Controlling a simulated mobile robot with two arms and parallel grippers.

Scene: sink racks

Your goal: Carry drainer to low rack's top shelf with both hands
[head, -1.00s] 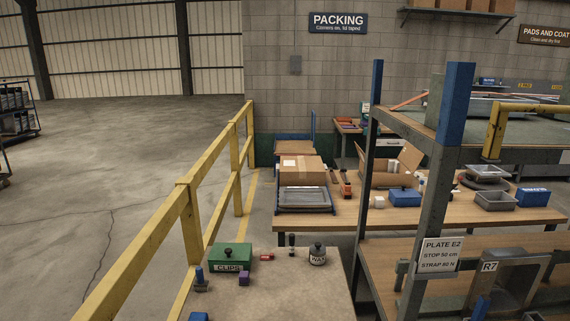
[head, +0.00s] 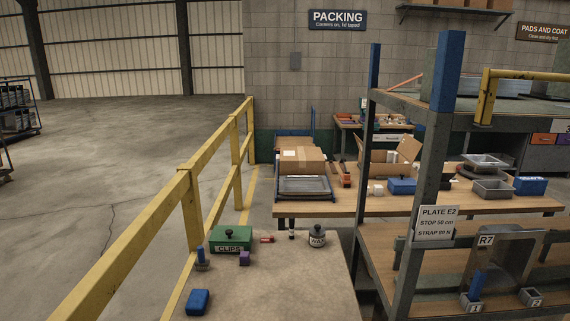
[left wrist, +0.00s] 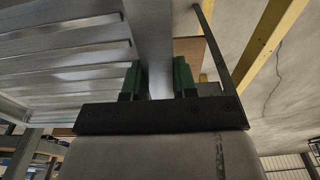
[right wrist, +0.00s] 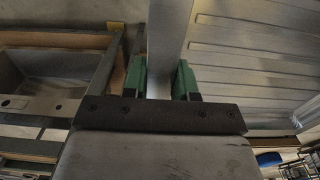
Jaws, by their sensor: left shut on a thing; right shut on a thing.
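The drainer is a ribbed, light metal piece. It fills the upper left of the left wrist view (left wrist: 60,50) and the upper right of the right wrist view (right wrist: 245,55). My left gripper (left wrist: 158,78) has its green fingers shut on one metal edge of the drainer. My right gripper (right wrist: 162,78) has its green fingers shut on another edge. Neither gripper nor the drainer shows in the head view. A grey metal rack with blue post tops (head: 428,180) stands at the right of the head view; I cannot tell whether it is the low rack.
A yellow rail (head: 180,190) runs along the left, with open floor beyond. A near table (head: 285,275) carries a green clips box (head: 231,240), a dark jar (head: 317,236) and small blue items. A packing table (head: 450,207) stands behind. A sink basin (right wrist: 50,75) shows in the right wrist view.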

